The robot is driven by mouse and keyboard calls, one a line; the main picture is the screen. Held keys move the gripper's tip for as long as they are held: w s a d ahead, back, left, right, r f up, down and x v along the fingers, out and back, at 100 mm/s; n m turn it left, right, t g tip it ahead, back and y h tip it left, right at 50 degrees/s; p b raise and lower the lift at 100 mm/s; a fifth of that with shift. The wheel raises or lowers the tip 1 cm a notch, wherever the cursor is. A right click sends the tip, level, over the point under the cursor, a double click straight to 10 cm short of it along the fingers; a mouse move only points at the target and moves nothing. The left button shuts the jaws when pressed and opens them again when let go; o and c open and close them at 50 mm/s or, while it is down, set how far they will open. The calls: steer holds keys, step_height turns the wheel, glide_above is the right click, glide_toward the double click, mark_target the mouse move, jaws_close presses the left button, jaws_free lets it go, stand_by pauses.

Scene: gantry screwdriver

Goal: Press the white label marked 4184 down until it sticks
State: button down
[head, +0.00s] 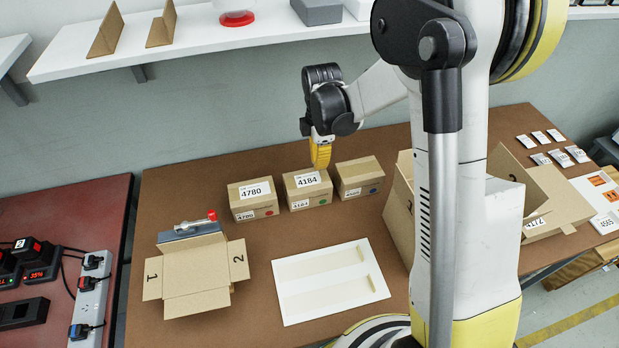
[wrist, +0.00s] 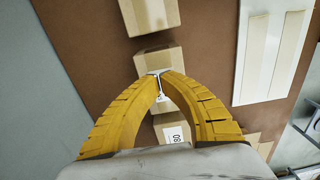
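The white label marked 4184 (head: 307,179) lies on top of the middle cardboard box (head: 299,193) in the head view. My gripper (head: 320,165) points down at the back part of this box, just behind the label. I cannot tell whether its tips touch. In the wrist view my yellow fingers (wrist: 160,74) come together at their tips over the middle box (wrist: 168,58). They look shut with nothing held between them. They hide most of the label, and only bits of white show between and below the tips.
A box labelled 4780 (head: 250,206) stands close on the left, and another box (head: 359,180) on the right. A white tray (head: 291,312) lies in front. An open carton (head: 197,277) stands front left. Bare brown table (head: 245,285) lies between them. A shelf (head: 200,45) runs behind.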

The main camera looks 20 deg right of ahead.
mark_target(319, 178)
steer(key=shift+f+b, duration=0.95)
steer(key=shift+f, duration=0.25)
stand_by(0.6)
steer(key=shift+s+f+b, duration=0.25)
steer(key=shift+f+b, duration=0.35)
steer(key=shift+f, duration=0.05)
steer(key=shift+r, duration=0.1)
stand_by(0.4)
steer(key=r+p, duration=0.1)
steer(key=r, duration=0.1)
steer(key=r+p, duration=0.3)
steer(key=shift+w+r, duration=0.3)
steer(key=shift+r, duration=0.1)
steer(key=shift+r+p, duration=0.35)
steer(key=shift+r, duration=0.05)
